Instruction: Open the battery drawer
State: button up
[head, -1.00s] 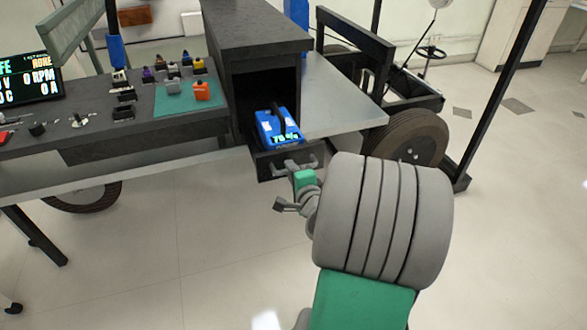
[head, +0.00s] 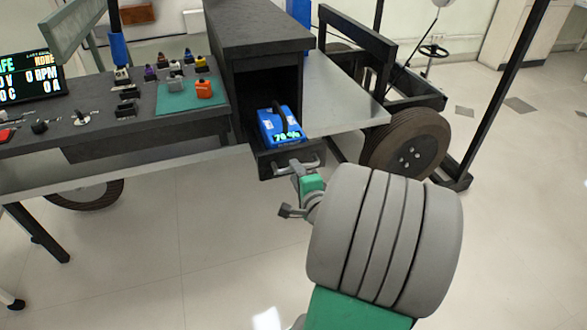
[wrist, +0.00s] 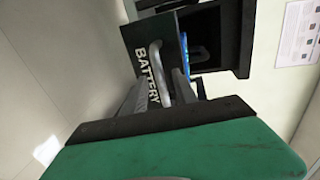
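The battery drawer (head: 266,165) stands pulled out from the dark cabinet (head: 262,50), with the blue battery (head: 280,128) upright in it and a lit percentage on its face. The drawer has a grey bar handle (head: 312,163). In the wrist view the drawer front (wrist: 133,38) carries the word BATTERY beside the handle (wrist: 155,68). My gripper (head: 300,172) is just in front of the handle. In the wrist view the fingers (wrist: 160,92) look apart, with the handle between or just beyond their tips; contact cannot be told.
A bench with knobs, switches and a green mat (head: 175,101) lies left of the cabinet. A grey shelf (head: 345,95) and a dark wheel (head: 405,150) are to the right. The floor (head: 220,250) in front is clear.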

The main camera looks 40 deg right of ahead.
jog(key=v, duration=0.5)
